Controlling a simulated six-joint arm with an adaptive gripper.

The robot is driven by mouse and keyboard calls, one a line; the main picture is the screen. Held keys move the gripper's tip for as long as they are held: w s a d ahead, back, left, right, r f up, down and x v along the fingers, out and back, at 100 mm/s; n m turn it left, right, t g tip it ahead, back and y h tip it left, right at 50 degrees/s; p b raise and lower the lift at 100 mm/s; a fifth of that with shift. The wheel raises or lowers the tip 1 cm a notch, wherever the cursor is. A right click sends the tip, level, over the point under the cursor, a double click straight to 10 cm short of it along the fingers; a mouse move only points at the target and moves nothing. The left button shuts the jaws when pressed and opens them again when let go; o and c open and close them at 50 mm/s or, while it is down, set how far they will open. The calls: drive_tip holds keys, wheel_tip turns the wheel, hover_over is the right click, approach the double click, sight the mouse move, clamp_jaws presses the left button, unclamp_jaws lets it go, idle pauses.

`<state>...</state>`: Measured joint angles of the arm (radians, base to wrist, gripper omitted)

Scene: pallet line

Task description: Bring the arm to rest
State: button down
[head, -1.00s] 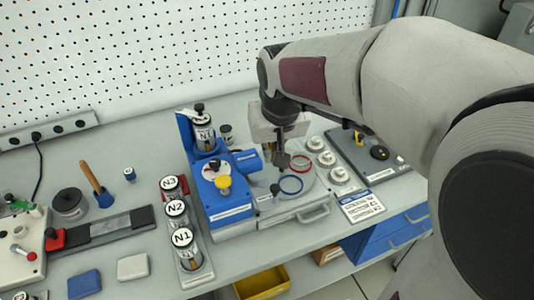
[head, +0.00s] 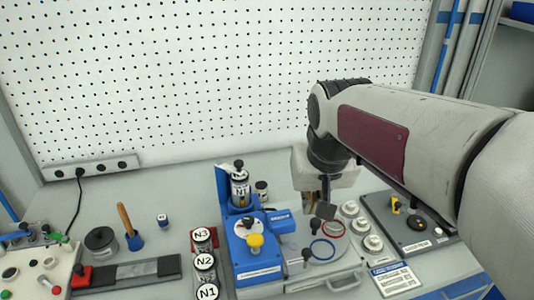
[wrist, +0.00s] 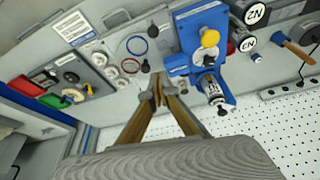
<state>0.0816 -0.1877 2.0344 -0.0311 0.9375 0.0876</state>
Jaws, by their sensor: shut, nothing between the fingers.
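My gripper (head: 325,211) hangs below my wrist over the back of the pallet machine's grey plate. Its fingers are shut and empty. In the wrist view the two fingers (wrist: 158,92) meet at their tips, with the bench beyond them. The blue machine (head: 255,262) with a yellow knob stands left of my gripper. A blue ring (head: 322,249) and a red ring (head: 332,229) lie on the plate below it. The exact gap between the fingertips and the plate cannot be told.
Canisters N3 (head: 205,237), N2 (head: 205,262) and N1 (head: 207,291) stand in a row at the left. Several white round parts (head: 361,226) and a grey box (head: 412,232) are at the right. A white pegboard (head: 200,80) closes off the back.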

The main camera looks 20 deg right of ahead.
drive_tip(key=shift+f, duration=0.1)
drive_tip(key=s+a+f+n, duration=0.1)
drive_tip(key=s+a, duration=0.1)
drive_tip(key=s, duration=0.6)
drive_tip(key=s+a+f+t, duration=0.1)
drive_tip(key=s+a+f, duration=0.1)
drive_tip(key=s, duration=0.6)
drive_tip(key=shift+s+n+y, duration=0.3)
drive_tip(key=shift+s+n, duration=0.05)
drive_tip(key=shift+n, duration=0.05)
idle(2.9)
